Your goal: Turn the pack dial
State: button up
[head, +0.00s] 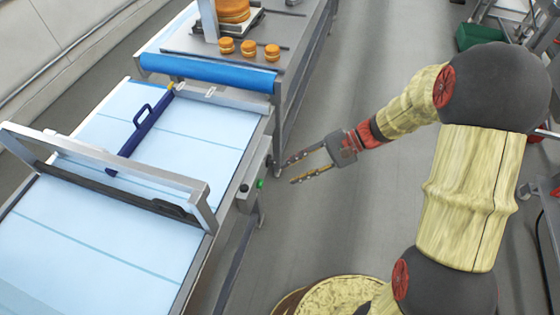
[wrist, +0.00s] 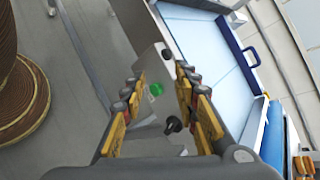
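A black dial (wrist: 173,124) sticks out from the grey control box at the side of the conveyor. It shows between my gripper's open fingers in the wrist view, nearer the right finger. In the head view a small dark knob (head: 270,160) shows at the conveyor's side, just left of my fingertips. My gripper (head: 290,171) is open and empty, with its fingers pointing left at the box. In the wrist view, my gripper (wrist: 158,77) frames the box between its fingers. I cannot tell whether a finger touches the dial.
The control box (head: 248,197) also carries a green button (head: 260,184) and a black button (head: 244,188). The conveyor (head: 205,140) has a blue gate bar (head: 143,128) and a metal frame across it. Several filled rounds (head: 249,48) stand on the far table.

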jog(key=w+f+m+t+y+p, duration=0.1)
jog(key=w+f+m+t+y, duration=0.25)
jog(key=w+f, duration=0.25)
jog(key=m+t+y+p, duration=0.1)
jog(key=m+t+y, duration=0.1)
jog(key=m+t, duration=0.35)
send_near(272, 162)
jog(key=w+f, duration=0.2)
jog(key=x, duration=0.6)
jog(key=shift+a+f+g+b, duration=0.2)
jog(key=shift+a+g+b, duration=0.2)
jog(key=shift+w+h, duration=0.15)
jog(key=shift+h, duration=0.1)
jog(key=c, duration=0.4)
jog(key=c, duration=0.3)
grip_shut()
